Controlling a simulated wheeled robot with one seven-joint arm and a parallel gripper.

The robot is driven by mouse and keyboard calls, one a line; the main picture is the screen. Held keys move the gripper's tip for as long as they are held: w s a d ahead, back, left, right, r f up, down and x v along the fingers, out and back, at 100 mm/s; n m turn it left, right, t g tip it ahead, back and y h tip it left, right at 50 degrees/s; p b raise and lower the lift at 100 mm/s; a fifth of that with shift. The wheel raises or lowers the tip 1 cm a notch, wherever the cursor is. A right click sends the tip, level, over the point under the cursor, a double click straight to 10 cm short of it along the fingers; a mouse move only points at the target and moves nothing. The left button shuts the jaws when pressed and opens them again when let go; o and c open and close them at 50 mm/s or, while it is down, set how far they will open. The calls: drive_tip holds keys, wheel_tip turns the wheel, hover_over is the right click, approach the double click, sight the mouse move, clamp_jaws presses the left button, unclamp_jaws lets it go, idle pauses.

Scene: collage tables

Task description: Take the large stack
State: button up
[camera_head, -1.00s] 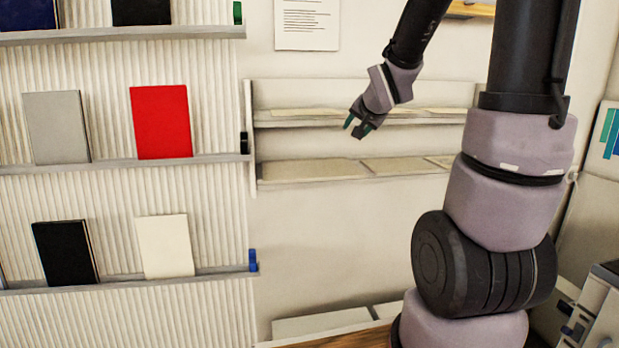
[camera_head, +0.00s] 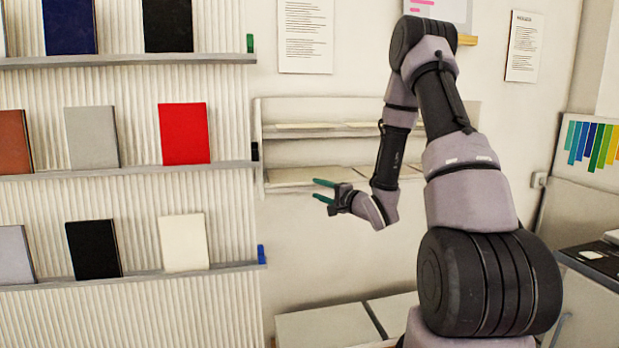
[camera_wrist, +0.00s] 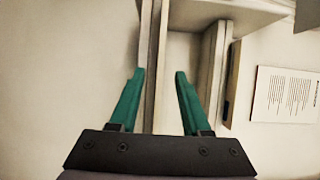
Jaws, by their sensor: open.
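My gripper (camera_head: 317,190) is open and empty, with two green fingers pointing left in front of the pale wall shelf (camera_head: 258,140). Flat pale stacks lie on this shelf: a thin one on the upper board (camera_head: 310,127) and others on the lower board (camera_head: 292,175). Larger pale flat pieces (camera_head: 328,326) lie low by the wall; I cannot tell which is the large stack. In the wrist view my gripper (camera_wrist: 159,75) has its fingers apart, over pale shelf boards (camera_wrist: 150,40) seen turned on their side.
A ribbed rack on the left holds a red book (camera_head: 184,133), a black book (camera_head: 93,249), a white book (camera_head: 184,242) and several more. A printed sheet (camera_head: 306,36) hangs above the shelf. A dark-topped counter (camera_head: 590,262) stands at the right.

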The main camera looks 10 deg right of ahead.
sight(304, 184)
drive_tip(key=x, duration=0.8)
drive_tip(key=shift+w+a+r, duration=0.1)
drive_tip(key=shift+w+a, duration=0.15)
drive_tip(key=shift+c, duration=0.3)
clamp_jaws()
idle(0.9)
